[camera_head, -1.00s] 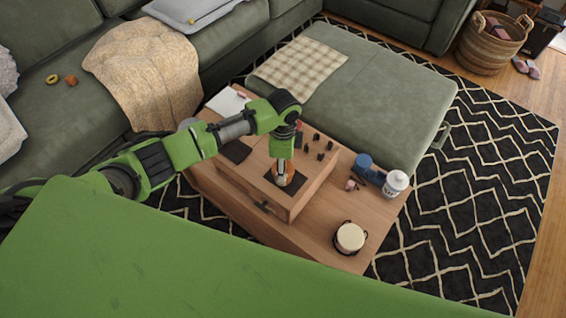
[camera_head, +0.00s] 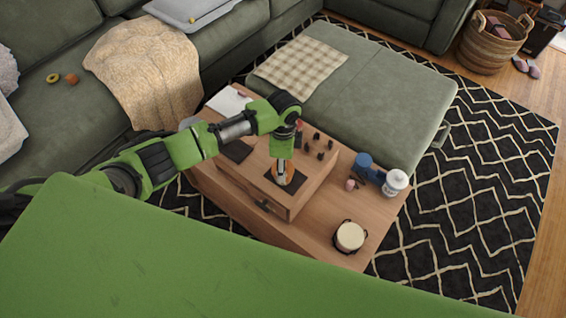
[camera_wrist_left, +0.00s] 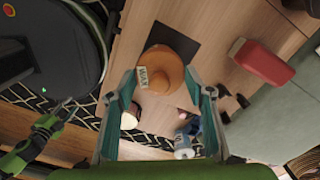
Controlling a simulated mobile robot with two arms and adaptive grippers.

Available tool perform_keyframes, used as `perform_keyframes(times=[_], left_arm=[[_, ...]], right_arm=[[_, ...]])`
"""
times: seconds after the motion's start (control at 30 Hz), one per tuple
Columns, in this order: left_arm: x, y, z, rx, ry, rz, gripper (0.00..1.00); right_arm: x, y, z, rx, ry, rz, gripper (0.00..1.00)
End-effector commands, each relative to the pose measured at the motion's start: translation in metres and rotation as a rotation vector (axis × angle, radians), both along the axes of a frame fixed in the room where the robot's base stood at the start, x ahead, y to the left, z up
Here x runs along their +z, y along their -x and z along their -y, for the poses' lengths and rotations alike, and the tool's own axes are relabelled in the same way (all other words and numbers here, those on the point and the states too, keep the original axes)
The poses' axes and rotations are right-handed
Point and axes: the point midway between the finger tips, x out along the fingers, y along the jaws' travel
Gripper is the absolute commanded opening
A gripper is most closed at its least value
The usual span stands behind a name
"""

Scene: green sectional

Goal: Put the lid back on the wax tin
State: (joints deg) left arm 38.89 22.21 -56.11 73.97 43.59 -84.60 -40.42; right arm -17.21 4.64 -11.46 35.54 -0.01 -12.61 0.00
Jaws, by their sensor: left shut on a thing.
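An orange round wax tin (camera_wrist_left: 160,64) with a white WAX label shows in the left wrist view, by a dark square mat (camera_wrist_left: 182,42). In the head view the orange piece (camera_head: 281,177) is low over or on the mat (camera_head: 296,184) on the wooden box top. My left gripper (camera_head: 284,171) points down at it, its fingertips on either side of the orange; it also shows in the wrist view (camera_wrist_left: 161,82). It is shut on an orange piece, apparently the lid. I cannot make out a seam or gap between lid and tin.
On the box stand a red block (camera_wrist_left: 262,63) and several small dark pieces (camera_head: 318,146). To the right on the table are a cream drum-like pot (camera_head: 350,236), a white jar (camera_head: 395,183) and a blue object (camera_head: 364,161). The table front between box and pot is clear.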

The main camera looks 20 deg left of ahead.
Motion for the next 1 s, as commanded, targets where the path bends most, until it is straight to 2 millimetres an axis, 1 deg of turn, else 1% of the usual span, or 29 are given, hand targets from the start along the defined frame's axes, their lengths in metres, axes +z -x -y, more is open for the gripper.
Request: perform_keyframes(times=[0.23,0.6,0.97,1.0], left_arm=[[0.0003,0.0000,0.0003,0.000,0.001,0.000,0.35],[0.0003,0.0000,0.0007,0.000,0.001,0.000,0.35],[-0.0005,0.0001,0.0007,0.000,0.001,0.000,0.35],[-0.0005,0.0001,0.0007,0.000,0.001,0.000,0.53]], right_arm=[[0.0005,-0.0002,0.0003,0.000,0.000,0.000,0.40],[0.0067,-0.0003,0.0003,0.000,0.000,0.000,0.40],[0.0062,-0.0004,0.0001,0.000,0.000,0.000,0.40],[0.0062,-0.0004,0.0001,0.000,0.000,0.000,0.40]])
